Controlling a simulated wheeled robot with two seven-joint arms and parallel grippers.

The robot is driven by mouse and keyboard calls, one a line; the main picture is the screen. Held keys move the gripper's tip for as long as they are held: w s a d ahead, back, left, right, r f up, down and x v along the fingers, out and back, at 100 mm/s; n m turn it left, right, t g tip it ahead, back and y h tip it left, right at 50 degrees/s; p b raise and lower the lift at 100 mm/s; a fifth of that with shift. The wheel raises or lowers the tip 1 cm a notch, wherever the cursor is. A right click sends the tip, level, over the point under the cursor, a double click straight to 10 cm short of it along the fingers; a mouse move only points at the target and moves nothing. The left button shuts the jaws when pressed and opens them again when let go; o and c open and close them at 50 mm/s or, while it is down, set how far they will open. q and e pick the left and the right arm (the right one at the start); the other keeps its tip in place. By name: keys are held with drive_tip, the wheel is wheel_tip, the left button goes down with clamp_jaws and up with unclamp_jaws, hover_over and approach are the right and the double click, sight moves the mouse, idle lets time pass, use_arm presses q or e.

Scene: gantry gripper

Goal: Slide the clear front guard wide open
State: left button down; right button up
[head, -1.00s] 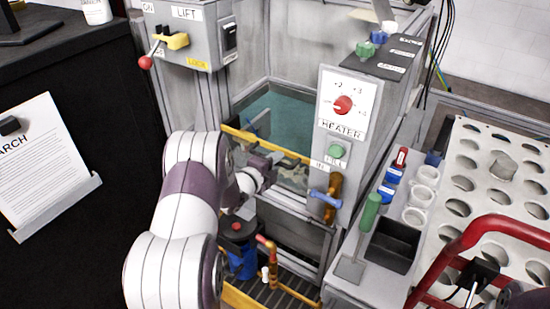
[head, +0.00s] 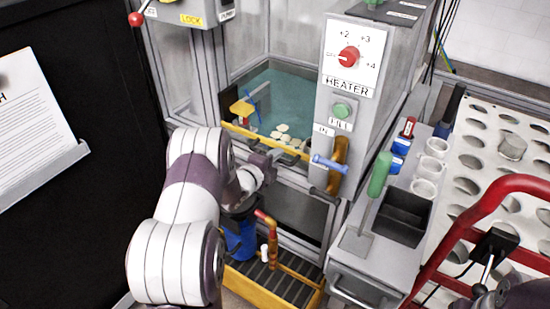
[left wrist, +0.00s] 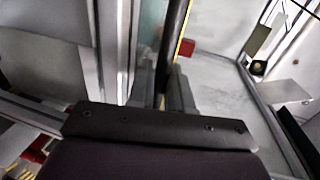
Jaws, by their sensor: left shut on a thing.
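The clear front guard shows by its yellow edge bar (head: 240,130), which runs across the front of the tank cabinet. The pane itself is hard to make out. My left gripper (head: 268,165) is at this bar, on the cabinet's front. In the left wrist view, a dark bar with a yellow strip (left wrist: 178,40) runs between the fingers (left wrist: 163,88), which are shut on it. Above the bar, the tank's blue-green water (head: 290,90) and pale pieces in it (head: 283,132) show.
The heater panel (head: 355,55) with a red knob and a blue handle (head: 330,164) stand close right of the guard. Below are a blue canister (head: 240,240) and a yellow-edged grate (head: 270,280). A red tubular frame (head: 455,235) and perforated rack (head: 480,160) lie right.

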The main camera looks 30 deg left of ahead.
use_arm(q)
drive_tip(key=c, duration=1.2)
unclamp_jaws()
drive_tip(key=p+v, duration=0.3)
drive_tip(key=v, duration=0.9)
drive_tip(key=shift+s, duration=0.35)
